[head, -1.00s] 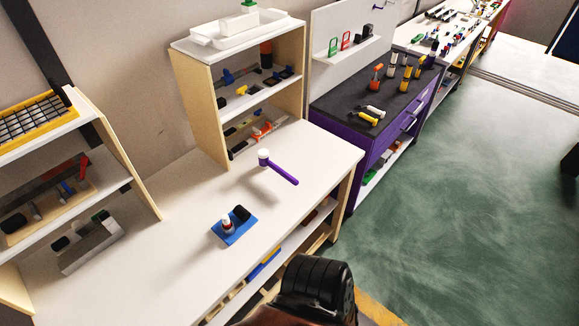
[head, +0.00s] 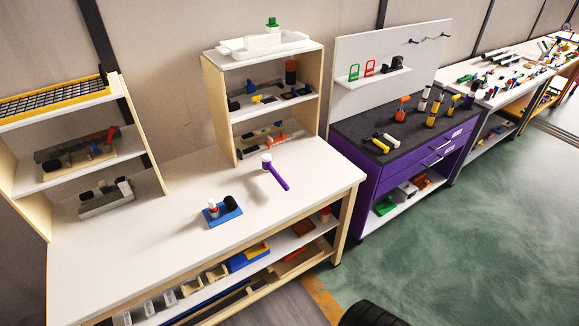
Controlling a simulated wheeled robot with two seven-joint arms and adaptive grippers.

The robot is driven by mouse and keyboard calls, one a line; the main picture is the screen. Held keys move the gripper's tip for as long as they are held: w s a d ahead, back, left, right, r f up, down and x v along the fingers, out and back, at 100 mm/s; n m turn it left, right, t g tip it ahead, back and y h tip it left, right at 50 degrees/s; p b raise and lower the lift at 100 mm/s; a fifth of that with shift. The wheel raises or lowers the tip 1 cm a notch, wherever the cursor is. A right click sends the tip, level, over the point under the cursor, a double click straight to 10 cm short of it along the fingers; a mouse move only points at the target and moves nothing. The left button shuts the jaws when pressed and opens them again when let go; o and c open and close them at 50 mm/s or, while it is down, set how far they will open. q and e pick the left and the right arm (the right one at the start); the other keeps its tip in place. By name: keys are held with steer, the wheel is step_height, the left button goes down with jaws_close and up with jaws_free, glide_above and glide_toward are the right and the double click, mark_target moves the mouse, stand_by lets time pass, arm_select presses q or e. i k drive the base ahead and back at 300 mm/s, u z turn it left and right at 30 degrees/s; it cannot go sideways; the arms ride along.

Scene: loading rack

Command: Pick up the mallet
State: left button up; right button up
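Neither of my grippers shows in the head view, so nothing is seen touching the mallet.
A blue tray (head: 222,213) with small items sits left of the mallet. A shelf unit (head: 212,95) stands behind it, and another shelf (head: 140,130) is at the left. A purple cabinet (head: 385,188) stands right of the bench. Green floor (head: 480,240) is open at the right.

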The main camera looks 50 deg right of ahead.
mark_target(266, 158)
steer(key=z, duration=0.8)
steer(key=i, duration=0.35)
